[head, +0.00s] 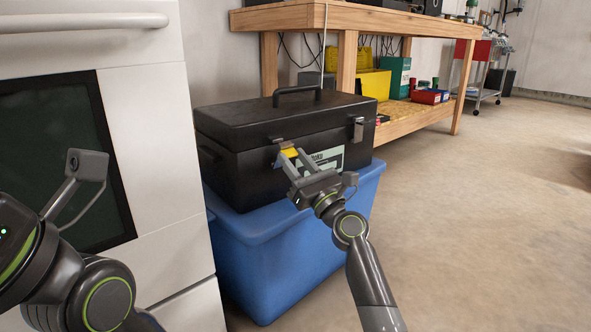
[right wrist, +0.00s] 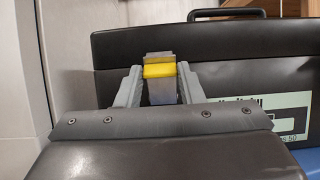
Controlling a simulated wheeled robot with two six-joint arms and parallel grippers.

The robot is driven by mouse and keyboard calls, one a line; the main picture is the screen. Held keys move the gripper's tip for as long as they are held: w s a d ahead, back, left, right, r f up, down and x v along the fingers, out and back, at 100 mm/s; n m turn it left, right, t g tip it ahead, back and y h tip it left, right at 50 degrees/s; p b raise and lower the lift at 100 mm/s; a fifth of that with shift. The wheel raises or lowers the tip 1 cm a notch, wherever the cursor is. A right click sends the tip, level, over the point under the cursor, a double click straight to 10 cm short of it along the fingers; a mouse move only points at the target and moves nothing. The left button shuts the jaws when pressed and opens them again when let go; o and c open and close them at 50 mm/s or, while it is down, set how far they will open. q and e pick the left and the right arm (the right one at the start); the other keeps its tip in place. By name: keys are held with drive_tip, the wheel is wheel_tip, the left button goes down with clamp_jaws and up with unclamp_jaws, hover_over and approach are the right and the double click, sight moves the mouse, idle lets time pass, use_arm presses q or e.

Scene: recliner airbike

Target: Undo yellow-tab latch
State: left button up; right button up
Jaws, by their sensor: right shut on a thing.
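A black toolbox (head: 240,168) with a top handle sits on a blue bin, its lid down. The yellow-tab latch (head: 290,153) is on the left part of its front; a plain metal latch (head: 357,130) is on the right part. My right gripper (head: 291,160) is at the yellow-tab latch, shut on it. In the right wrist view the yellow tab (right wrist: 159,71) shows between the two grey fingers (right wrist: 160,88), on a metal strip. Whether the latch is hooked is unclear. Of my left arm, a part shows at the left edge; its fingers are not clearly seen.
The blue bin (head: 262,262) stands beside a white appliance (head: 150,120) with a dark door on the left. A wooden workbench (head: 400,22) with boxes on its shelf stands behind. The floor (head: 480,220) at the right is clear.

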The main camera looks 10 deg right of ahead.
drive_tip(key=o, duration=1)
drive_tip(key=v, duration=1.7)
drive_tip(key=shift+s+d+f, duration=0.1)
drive_tip(key=shift+s+f, duration=0.05)
